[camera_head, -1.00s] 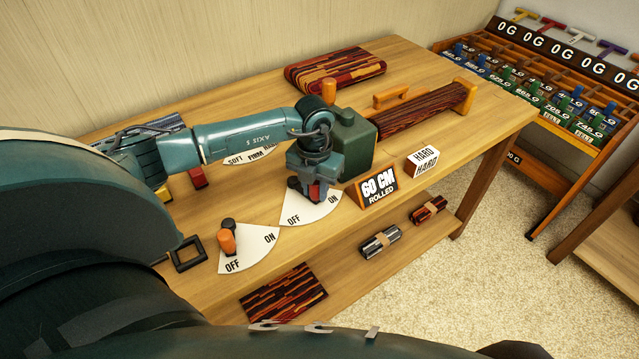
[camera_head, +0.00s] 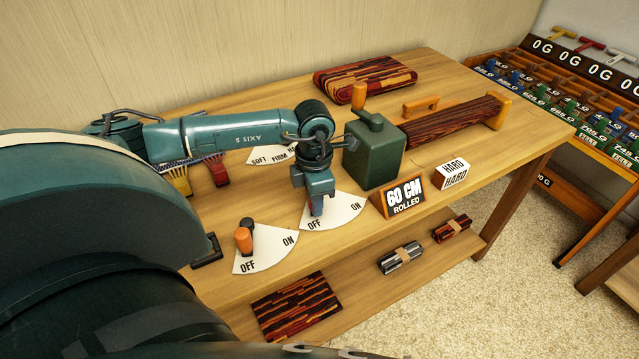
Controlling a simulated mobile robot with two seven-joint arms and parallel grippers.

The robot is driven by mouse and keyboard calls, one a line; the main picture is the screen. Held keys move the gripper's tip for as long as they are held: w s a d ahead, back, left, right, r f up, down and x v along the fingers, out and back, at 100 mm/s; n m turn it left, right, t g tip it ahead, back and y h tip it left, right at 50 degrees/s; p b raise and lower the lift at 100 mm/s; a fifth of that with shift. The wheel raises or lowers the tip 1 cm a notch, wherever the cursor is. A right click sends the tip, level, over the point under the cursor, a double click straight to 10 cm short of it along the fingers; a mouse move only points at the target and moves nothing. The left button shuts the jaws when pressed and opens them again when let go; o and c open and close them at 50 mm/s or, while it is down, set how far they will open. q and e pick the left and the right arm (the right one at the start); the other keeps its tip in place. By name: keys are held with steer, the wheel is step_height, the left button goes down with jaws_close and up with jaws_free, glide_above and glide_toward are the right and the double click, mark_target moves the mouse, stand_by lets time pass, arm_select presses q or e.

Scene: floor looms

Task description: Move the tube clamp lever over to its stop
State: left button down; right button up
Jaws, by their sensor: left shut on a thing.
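My left gripper (camera_head: 317,210) reaches in from the left and points down over the second white OFF/ON dial plate (camera_head: 347,206). It is shut on the tube clamp lever, which its fingers hide almost wholly. A second lever with an orange knob (camera_head: 243,240) stands on the nearer OFF/ON plate (camera_head: 272,254), apart from the gripper. My right gripper is not in view.
A green box (camera_head: 373,155) with an orange-handled crank stands close right of the gripper. A 60 CM ROLLED sign (camera_head: 404,197) and a HARD block (camera_head: 452,173) lie further right. A red bracket (camera_head: 217,170) stands behind left. The lower shelf holds rolls and a striped mat (camera_head: 297,306).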

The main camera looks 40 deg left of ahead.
arm_select(q)
steer(key=shift+a, duration=0.1)
stand_by(0.4)
steer(key=c, duration=1.6)
jaws_free()
steer(key=o, duration=0.5)
steer(key=shift+c, duration=0.2)
step_height(320, 180, up, 13)
steer(key=shift+r, duration=0.15)
